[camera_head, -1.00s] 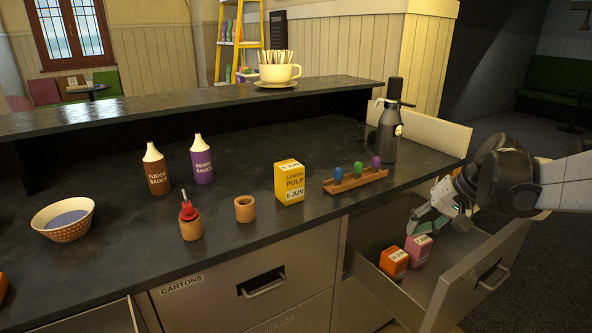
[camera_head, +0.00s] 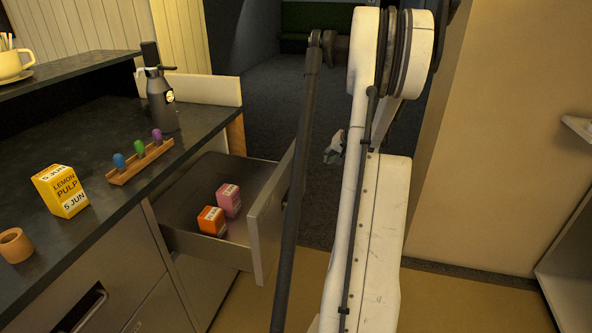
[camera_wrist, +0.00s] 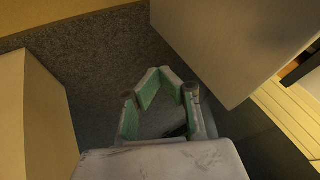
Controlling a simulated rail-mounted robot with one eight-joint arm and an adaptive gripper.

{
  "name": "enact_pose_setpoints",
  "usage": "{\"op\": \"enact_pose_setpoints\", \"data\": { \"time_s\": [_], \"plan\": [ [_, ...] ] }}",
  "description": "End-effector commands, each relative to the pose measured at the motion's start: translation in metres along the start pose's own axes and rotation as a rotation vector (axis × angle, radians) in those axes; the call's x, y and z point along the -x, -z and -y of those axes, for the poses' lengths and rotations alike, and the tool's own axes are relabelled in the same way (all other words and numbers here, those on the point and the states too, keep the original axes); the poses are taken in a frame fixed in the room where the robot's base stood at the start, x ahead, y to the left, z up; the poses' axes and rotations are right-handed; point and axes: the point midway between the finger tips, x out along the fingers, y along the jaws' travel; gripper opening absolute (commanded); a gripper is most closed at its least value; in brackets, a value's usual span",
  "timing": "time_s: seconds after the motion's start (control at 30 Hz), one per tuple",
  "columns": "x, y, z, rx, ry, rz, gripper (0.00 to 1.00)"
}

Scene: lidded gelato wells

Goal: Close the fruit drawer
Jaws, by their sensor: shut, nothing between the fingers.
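The open drawer (camera_head: 264,236) sticks out from the right end of the counter front in the head view. Inside it are an orange carton (camera_head: 211,221) and a pink carton (camera_head: 229,200). No label on this drawer can be read. My gripper (camera_head: 334,150) is beyond and to the right of the drawer front, outside the drawer, partly hidden by my arm. In the wrist view my gripper (camera_wrist: 167,76) has its fingertips together with nothing between them, above dark floor.
The counter (camera_head: 100,140) holds a yellow lemon pulp carton (camera_head: 62,191), a wooden rack (camera_head: 141,162) and a dark dispenser bottle (camera_head: 161,100). A tan wall (camera_head: 500,130) stands to the right. In the wrist view a broad pale panel (camera_wrist: 235,40) lies right of my gripper.

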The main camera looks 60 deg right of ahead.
Motion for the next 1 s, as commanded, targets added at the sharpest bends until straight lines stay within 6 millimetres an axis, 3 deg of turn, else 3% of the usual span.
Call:
{"op": "enact_pose_setpoints", "data": {
  "time_s": [0.1,0.27,0.73,1.0],
  "plan": [
    [-0.005,0.005,-0.011,0.002,-0.012,-0.017,0.0],
    [-0.022,0.005,-0.01,0.002,-0.012,-0.017,0.0],
    [-0.107,0.006,-0.01,0.003,-0.01,-0.016,0.0],
    [-0.118,0.006,0.02,0.002,-0.011,-0.015,0.0]
  ]
}}
